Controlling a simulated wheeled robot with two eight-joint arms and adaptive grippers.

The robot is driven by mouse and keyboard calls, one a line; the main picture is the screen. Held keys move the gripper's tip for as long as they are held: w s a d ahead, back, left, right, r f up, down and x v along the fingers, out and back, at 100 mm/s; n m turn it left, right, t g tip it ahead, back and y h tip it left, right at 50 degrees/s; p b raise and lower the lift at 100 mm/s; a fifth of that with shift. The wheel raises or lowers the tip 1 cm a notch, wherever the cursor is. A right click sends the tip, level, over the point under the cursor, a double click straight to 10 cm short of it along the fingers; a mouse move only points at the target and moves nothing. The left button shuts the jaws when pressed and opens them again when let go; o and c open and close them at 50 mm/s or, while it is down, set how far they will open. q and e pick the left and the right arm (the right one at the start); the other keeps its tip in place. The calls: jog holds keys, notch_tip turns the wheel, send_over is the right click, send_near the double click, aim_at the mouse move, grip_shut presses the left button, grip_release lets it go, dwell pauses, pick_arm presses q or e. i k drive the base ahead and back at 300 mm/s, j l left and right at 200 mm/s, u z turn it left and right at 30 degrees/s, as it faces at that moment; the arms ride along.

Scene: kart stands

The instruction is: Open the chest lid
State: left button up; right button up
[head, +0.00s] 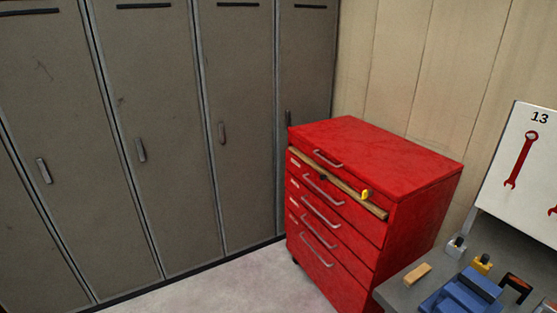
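The red chest (420,235) stands at the right of the middle in the head view, close to the wooden wall. Its lid (385,155) lies flat on top and looks shut. A grey lid handle (328,159) sits on the lid's front edge. Below the lid, a tan strip (345,187) with a small yellow piece (365,194) runs along the front. Several drawers with grey bar handles (323,190) are below it and look shut. Neither of my grippers shows in this view.
Grey lockers (160,130) line the left and back. A grey bench (398,292) at the lower right, near the chest, carries a blue vise-like tool (462,295), a wooden block (418,275) and small items. A white board (520,170) stands behind. Some floor (235,285) is clear before the lockers.

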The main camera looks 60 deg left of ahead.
aim_at(398, 168)
jog(key=u, duration=1.5)
